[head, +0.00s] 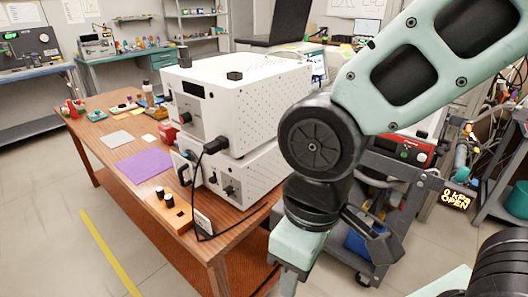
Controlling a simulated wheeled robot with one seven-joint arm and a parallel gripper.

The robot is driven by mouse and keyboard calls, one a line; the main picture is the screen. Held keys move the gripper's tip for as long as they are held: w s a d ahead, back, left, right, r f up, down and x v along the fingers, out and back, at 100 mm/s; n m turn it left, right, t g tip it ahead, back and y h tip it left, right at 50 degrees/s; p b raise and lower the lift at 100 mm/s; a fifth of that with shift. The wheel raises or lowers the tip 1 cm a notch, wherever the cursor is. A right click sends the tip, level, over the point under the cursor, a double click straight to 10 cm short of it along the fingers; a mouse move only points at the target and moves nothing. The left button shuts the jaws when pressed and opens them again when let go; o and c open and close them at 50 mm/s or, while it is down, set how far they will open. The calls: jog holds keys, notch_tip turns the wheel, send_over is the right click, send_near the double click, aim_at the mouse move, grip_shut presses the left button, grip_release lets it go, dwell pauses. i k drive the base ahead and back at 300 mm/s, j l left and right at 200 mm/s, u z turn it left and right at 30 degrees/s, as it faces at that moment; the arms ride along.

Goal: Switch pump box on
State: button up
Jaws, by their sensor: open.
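Two white instrument boxes are stacked on the wooden table, an upper box (239,93) and a lower box (254,170). Their fronts have dark knobs and sockets, and a black cable hangs from a plug. A red-and-grey box (408,149) stands on a cart at right, partly behind my arm.
The wooden table (190,245) carries a purple mat (139,166) and an orange block with dark knobs (167,207). The dark cart (385,190) stands close behind my arm. Hoses and cables crowd the far right. Open floor lies left of the table.

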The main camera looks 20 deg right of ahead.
aim_at(213, 180)
jog(key=i+j+u, duration=0.35)
jog(key=i+j, duration=0.4)
jog(key=j, duration=0.15)
